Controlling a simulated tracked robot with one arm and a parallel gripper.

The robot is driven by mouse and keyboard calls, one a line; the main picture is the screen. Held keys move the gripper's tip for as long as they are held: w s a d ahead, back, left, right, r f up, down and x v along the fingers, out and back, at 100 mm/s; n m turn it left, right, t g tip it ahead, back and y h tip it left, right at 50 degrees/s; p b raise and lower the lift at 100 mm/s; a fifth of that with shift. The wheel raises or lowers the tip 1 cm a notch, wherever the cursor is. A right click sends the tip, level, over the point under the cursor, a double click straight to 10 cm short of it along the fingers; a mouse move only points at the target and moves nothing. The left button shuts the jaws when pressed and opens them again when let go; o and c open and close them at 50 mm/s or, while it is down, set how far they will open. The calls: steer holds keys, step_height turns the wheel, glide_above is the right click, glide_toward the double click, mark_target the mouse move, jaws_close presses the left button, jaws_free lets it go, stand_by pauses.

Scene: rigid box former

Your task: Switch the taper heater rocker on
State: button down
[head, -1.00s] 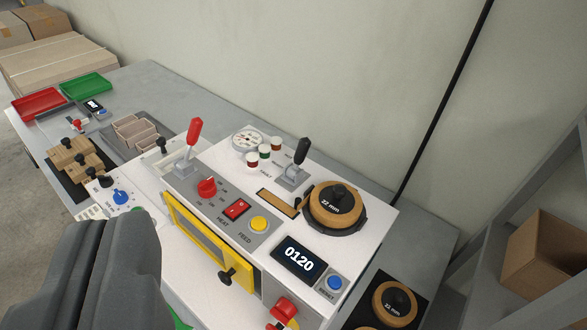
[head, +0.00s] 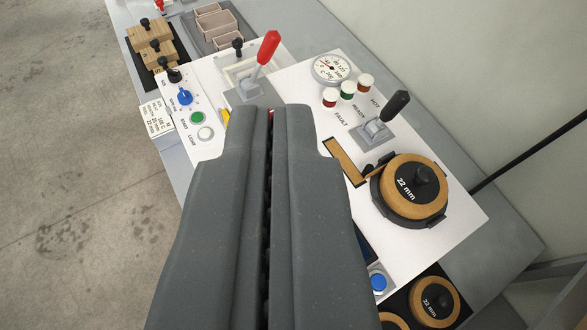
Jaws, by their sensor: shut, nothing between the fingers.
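My gripper (head: 270,112) is shut, its two dark grey fingers side by side over the white machine panel (head: 455,215). The red rocker marked HEAT is hidden behind the fingers, as are the red knob and yellow FEED button near it. A sliver of red shows at the slit between the fingertips; I cannot tell which part it is. Whether the fingertips touch the panel cannot be seen. The rocker's position cannot be seen.
A red-handled lever (head: 268,48) stands just beyond the fingertips. A black-handled lever (head: 396,106), a round gauge (head: 333,68), indicator lamps (head: 348,88) and a 22 mm roll (head: 412,187) are to the right. A blue knob (head: 184,97) and green button (head: 197,118) are left.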

steer(key=w+d+f+n+g+y+p, duration=0.2)
steer(key=w+f+p, duration=0.4)
steer(key=f, duration=0.3)
steer(key=w+d+f+n+g+y+p, duration=0.2)
steer(key=w+f+p, duration=0.4)
steer(key=f, duration=0.4)
steer(key=d+g, duration=0.1)
steer(key=g, duration=0.1)
steer(key=shift+w+d+n+g+y, duration=0.3)
steer(key=shift+d+n+g, duration=0.05)
steer(key=shift+n+g, duration=0.05)
steer(key=shift+f, duration=0.1)
steer(key=p+x, duration=0.2)
steer(key=x, duration=0.8)
step_height(320, 180, down, 2)
steer(key=shift+a+f+p, duration=0.1)
steer(key=shift+p, duration=0.2)
steer(key=shift+s+a+f, duration=0.1)
steer(key=shift+f, duration=0.75)
